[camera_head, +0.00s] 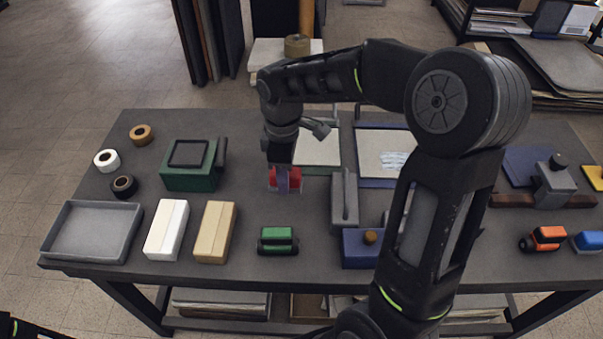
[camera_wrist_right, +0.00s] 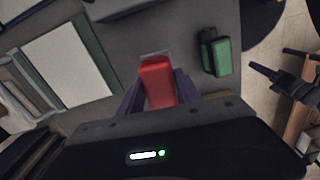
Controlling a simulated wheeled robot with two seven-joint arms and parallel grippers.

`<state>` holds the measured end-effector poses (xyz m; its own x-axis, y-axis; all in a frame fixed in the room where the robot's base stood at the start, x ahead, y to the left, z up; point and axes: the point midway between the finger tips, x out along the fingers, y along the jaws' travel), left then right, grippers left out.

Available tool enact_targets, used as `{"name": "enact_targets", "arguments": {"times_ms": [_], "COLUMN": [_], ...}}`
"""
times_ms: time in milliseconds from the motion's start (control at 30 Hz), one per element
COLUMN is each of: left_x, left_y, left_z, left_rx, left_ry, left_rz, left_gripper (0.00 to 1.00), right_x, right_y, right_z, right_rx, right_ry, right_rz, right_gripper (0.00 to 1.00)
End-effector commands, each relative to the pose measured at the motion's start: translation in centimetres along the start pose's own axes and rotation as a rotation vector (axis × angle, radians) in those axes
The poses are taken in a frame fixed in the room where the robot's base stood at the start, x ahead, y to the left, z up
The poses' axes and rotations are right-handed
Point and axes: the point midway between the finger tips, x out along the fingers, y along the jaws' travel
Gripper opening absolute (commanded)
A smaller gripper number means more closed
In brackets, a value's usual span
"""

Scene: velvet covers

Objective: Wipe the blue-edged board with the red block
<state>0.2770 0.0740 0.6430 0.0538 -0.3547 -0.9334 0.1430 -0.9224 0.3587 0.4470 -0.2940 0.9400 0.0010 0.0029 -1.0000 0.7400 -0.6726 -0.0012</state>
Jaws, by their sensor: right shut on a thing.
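The red block (camera_head: 272,181) is between the fingers of my right gripper (camera_head: 284,180), which is shut on it. It also shows in the right wrist view (camera_wrist_right: 158,80), gripped between the two fingers. Whether it touches the table cannot be told. The blue-edged board (camera_head: 372,158) lies right of the gripper at the table's back, with pale marks (camera_head: 394,161) on its white face; my right arm hides part of it. A green-edged board (camera_head: 318,150) lies between the gripper and the blue-edged board. A dark part of my left arm shows at the bottom left; its fingers are unclear.
A grey upright-handled tool (camera_head: 344,200) stands right of the gripper, with a blue box (camera_head: 362,250) in front. A green block (camera_head: 277,240) is nearer the front. A green box (camera_head: 190,168), several tape rolls and a grey tray (camera_head: 90,232) are left.

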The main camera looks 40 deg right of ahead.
Motion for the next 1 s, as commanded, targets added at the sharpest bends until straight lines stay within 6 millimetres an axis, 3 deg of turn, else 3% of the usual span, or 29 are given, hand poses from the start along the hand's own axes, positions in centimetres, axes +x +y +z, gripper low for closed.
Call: {"name": "enact_targets", "arguments": {"times_ms": [167,300,500,667,1000], "left_x": [0.0,0.0,0.0,0.0,0.0], "left_y": [0.0,0.0,0.0,0.0,0.0], "left_z": [0.0,0.0,0.0,0.0,0.0], "left_rx": [0.0,0.0,0.0,0.0,0.0], "left_ry": [0.0,0.0,0.0,0.0,0.0], "left_rz": [0.0,0.0,0.0,0.0,0.0], "left_gripper": [0.36,0.36,0.36,0.36,0.36], "right_x": [0.3,0.7,1.3,1.5,1.5], "right_y": [-1.4,-3.9,-7.7,-9.1,-9.2], "right_z": [-7.4,-13.7,-20.1,-21.9,-22.0], "right_rx": [0.232,0.462,0.728,0.823,0.834], "right_ry": [0.002,0.002,-0.001,-0.001,-0.001], "right_rz": [-0.002,-0.002,0.001,0.002,0.002], "right_gripper": [0.08,0.08,0.08,0.08,0.08]}}
